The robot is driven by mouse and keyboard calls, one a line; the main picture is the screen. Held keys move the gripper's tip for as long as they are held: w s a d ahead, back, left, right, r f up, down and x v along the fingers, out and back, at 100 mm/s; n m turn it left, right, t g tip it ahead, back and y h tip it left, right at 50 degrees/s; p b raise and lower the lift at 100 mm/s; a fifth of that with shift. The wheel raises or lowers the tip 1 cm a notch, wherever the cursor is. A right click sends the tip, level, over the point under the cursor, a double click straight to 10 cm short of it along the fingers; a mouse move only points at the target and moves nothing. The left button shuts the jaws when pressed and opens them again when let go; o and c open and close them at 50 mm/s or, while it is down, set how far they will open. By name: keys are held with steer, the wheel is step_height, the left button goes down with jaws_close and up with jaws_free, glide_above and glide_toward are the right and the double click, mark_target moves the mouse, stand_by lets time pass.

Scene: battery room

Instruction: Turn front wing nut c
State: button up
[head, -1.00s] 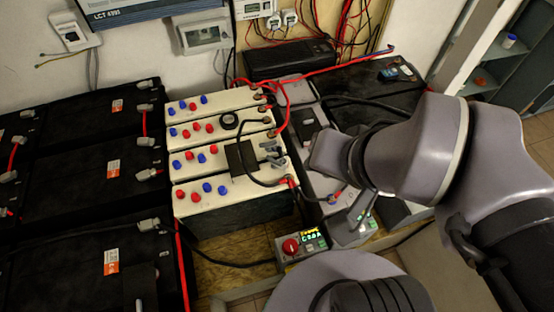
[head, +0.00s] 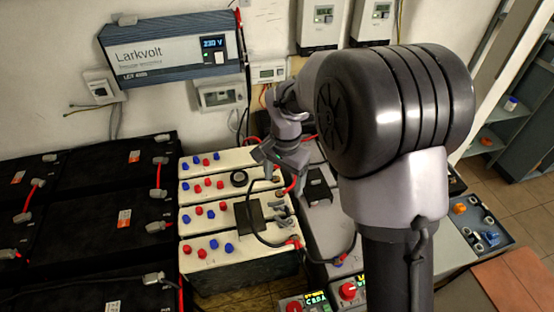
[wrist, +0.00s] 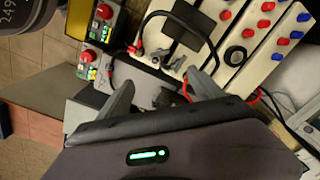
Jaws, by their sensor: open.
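White batteries (head: 218,272) with red and blue caps stand in a row in the head view. They also show at the top of the wrist view (wrist: 262,50). Small grey fittings (head: 284,213) sit at the right end of the front batteries, by a black block; they show in the wrist view (wrist: 178,62) too. I cannot tell which part is front wing nut c. My gripper (head: 270,157) is above the right end of the rear batteries. In the wrist view its two fingers (wrist: 160,88) are spread, with nothing held between them.
Red and black cables run by the batteries' right ends, close to my gripper. Black batteries (head: 75,240) stand at the left. Control boxes with red knobs (head: 348,290) are at the front. A blue inverter (head: 170,50) hangs on the wall. A tray (head: 480,225) lies at right.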

mark_target(281, 219)
steer(key=f+b, duration=0.3)
steer(key=f, duration=0.6)
steer(key=f+b, duration=0.3)
steer(key=f, duration=0.7)
steer(key=shift+w+a+f, duration=0.1)
steer(key=shift+w+a, duration=0.05)
steer(key=shift+w, duration=0.05)
steer(key=shift+c, duration=0.5)
steer(key=c, duration=1.3)
steer(key=n+p, duration=0.1)
steer(key=n, duration=0.3)
steer(key=shift+n, duration=0.4)
steer(key=n+p, duration=0.1)
steer(key=n, duration=0.3)
steer(key=shift+n+p, duration=0.35)
steer(key=shift+n, duration=0.35)
